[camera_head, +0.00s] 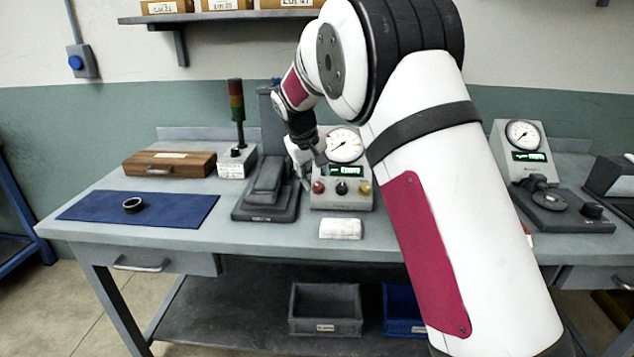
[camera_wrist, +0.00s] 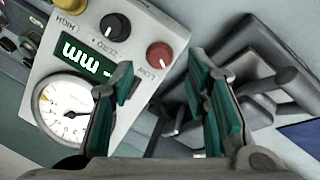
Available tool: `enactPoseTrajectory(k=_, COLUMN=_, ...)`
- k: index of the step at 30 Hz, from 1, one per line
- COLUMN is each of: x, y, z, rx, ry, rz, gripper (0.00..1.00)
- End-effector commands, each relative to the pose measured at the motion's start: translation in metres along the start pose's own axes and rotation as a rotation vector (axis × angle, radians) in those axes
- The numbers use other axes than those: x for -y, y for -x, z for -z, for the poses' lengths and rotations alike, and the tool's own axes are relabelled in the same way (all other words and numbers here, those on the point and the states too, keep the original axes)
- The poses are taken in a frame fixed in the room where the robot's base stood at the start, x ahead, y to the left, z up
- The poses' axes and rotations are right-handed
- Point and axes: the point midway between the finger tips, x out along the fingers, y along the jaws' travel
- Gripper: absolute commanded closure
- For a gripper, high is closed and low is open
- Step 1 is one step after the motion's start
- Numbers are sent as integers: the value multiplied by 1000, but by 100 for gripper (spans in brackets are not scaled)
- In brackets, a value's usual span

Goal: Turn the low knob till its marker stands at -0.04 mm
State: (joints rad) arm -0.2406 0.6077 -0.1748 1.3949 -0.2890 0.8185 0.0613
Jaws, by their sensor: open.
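The low knob (camera_wrist: 159,55) is red and sits on the gauge box (camera_wrist: 160,22) beside the word LOW in the wrist view. In the head view it is the left red knob (camera_head: 319,187). The box's round dial (camera_wrist: 68,112) has a dark needle and small coloured marks; I cannot read the marker's value. Its green display (camera_wrist: 85,55) shows "mm" and a minus sign, with the digits hidden by a finger. My gripper (camera_wrist: 162,88) is open and empty, its fingertips apart from the knob. In the head view my gripper (camera_head: 306,155) is at the box's left side.
The black ZERO knob (camera_wrist: 115,26) and yellow HIGH knob (camera_wrist: 70,4) stand beside the low knob. A dark measuring stand (camera_head: 265,210) is close on the left. A signal lamp (camera_head: 237,130), wooden case (camera_head: 170,164) and blue mat (camera_head: 90,208) with a ring (camera_head: 133,205) lie farther left.

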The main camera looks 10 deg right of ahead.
Motion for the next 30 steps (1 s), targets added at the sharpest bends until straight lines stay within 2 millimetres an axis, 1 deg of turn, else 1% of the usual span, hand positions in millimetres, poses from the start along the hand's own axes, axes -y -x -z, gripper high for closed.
enactPoseTrajectory(k=1, x=0, y=12, z=1, rx=-3, ry=0, rz=0, gripper=57)
enactPoseTrajectory(k=3, x=0, y=27, z=1, rx=-3, ry=0, rz=0, gripper=57)
enactPoseTrajectory(k=6, x=0, y=46, z=0, rx=-3, ry=0, rz=1, gripper=57)
enactPoseTrajectory(k=10, x=0, y=63, z=0, rx=-2, ry=0, rz=0, gripper=57)
enactPoseTrajectory(k=12, x=0, y=70, z=0, rx=-1, ry=0, rz=0, gripper=57)
enactPoseTrajectory(k=16, x=0, y=76, z=0, rx=1, ry=0, rz=0, gripper=57)
enactPoseTrajectory(k=26, x=-1, y=77, z=-1, rx=1, ry=-1, rz=1, gripper=57)
enactPoseTrajectory(k=29, x=-6, y=88, z=-9, rx=1, ry=-11, rz=9, gripper=57)
enactPoseTrajectory(k=30, x=-9, y=96, z=-14, rx=0, ry=-18, rz=15, gripper=57)
